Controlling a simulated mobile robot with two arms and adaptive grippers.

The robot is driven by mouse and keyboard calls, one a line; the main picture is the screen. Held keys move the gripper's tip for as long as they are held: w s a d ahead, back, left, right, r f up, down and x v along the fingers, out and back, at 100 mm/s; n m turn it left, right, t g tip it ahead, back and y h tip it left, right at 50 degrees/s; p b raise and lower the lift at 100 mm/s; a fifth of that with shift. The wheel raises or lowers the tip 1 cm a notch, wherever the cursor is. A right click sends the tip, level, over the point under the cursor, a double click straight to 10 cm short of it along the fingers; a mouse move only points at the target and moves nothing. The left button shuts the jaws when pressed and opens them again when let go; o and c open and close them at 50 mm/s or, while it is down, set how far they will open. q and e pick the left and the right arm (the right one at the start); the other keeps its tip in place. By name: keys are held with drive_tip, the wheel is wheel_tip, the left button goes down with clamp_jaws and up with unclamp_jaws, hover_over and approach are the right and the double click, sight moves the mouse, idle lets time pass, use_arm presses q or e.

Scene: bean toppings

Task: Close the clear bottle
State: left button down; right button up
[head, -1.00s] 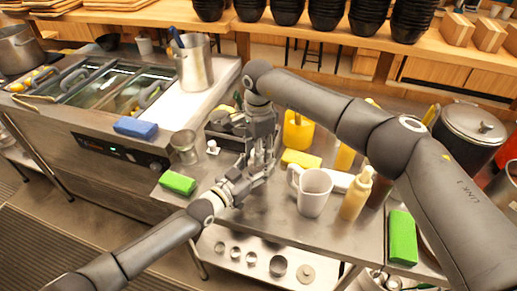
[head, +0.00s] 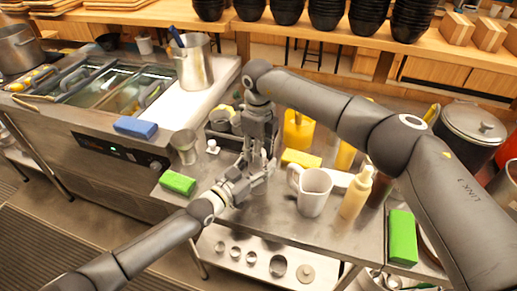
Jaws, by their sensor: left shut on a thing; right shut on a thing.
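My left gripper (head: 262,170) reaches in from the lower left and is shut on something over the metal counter. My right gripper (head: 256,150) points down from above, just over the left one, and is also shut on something. The two sets of fingers overlap in the picture. I cannot make out the clear bottle for certain; what lies between the fingers is mostly hidden. A small white piece (head: 212,147) stands on the counter left of the grippers; I cannot tell whether it is a cap.
A white mug (head: 314,193), a pale yellow squeeze bottle (head: 356,195) and a yellow block (head: 301,159) stand right of the grippers. A metal cup (head: 184,147) and a green sponge (head: 177,183) are left. A dark caddy (head: 222,142) is close behind.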

drive_tip(key=m, duration=0.6)
drive_tip(key=o, duration=1.2)
wheel_tip(320, 180, up, 12)
use_arm(q)
drive_tip(key=c, duration=0.5)
unclamp_jaws()
